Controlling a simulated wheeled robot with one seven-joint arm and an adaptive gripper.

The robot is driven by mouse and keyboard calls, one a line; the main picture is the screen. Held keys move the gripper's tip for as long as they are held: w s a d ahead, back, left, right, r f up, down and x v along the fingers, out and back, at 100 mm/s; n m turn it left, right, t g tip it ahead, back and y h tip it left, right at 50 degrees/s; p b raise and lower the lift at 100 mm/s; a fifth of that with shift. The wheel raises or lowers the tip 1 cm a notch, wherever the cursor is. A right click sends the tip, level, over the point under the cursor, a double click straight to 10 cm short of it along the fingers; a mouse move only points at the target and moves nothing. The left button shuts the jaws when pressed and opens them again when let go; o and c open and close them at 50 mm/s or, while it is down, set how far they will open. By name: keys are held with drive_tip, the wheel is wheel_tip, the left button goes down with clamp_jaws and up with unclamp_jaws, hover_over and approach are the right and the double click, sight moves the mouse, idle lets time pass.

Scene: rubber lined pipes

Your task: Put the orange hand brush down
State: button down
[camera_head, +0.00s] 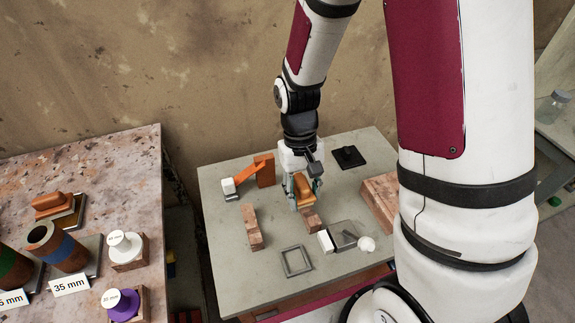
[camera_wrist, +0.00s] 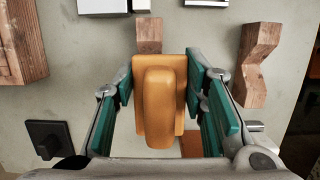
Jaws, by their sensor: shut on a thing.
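The orange hand brush (camera_wrist: 158,105) sits between the teal finger pads of my gripper (camera_wrist: 160,88) in the wrist view, its long raised grip facing the camera. My gripper is shut on it. In the head view the brush (camera_head: 303,191) is under my gripper (camera_head: 304,184), over the middle of the grey table (camera_head: 222,253). My fingers hide part of its sides. Its underside is hidden, so I cannot tell whether it touches the tabletop.
A small wooden block (camera_head: 312,221) is close in front of the brush. Around it stand a bent wooden block (camera_head: 252,228), a square frame (camera_head: 284,262), a white ball (camera_head: 366,243), a black knobbed plate (camera_head: 348,157) and a large wooden block (camera_head: 380,198). Pipes (camera_head: 63,249) stand left.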

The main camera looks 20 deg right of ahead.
drive_tip(key=w, duration=0.5)
drive_tip(key=w+d+f, duration=0.1)
drive_tip(key=w, duration=0.4)
drive_tip(key=w+d, duration=0.1)
drive_tip(key=w, duration=0.4)
drive_tip(key=shift+f+b, duration=0.25)
drive_tip(key=shift+b, duration=0.15)
drive_tip(key=shift+w+x, duration=0.2)
drive_tip(key=shift+x, duration=0.6)
drive_tip(key=shift+w+x, duration=0.2)
drive_tip(key=shift+x, duration=0.65)
drive_tip(key=shift+f, duration=0.2)
drive_tip(key=shift+f, duration=0.35)
drive_tip(key=shift+f+b, duration=0.2)
drive_tip(key=shift+b, duration=0.1)
drive_tip(key=c, duration=1)
unclamp_jaws()
drive_tip(key=shift+r, duration=0.1)
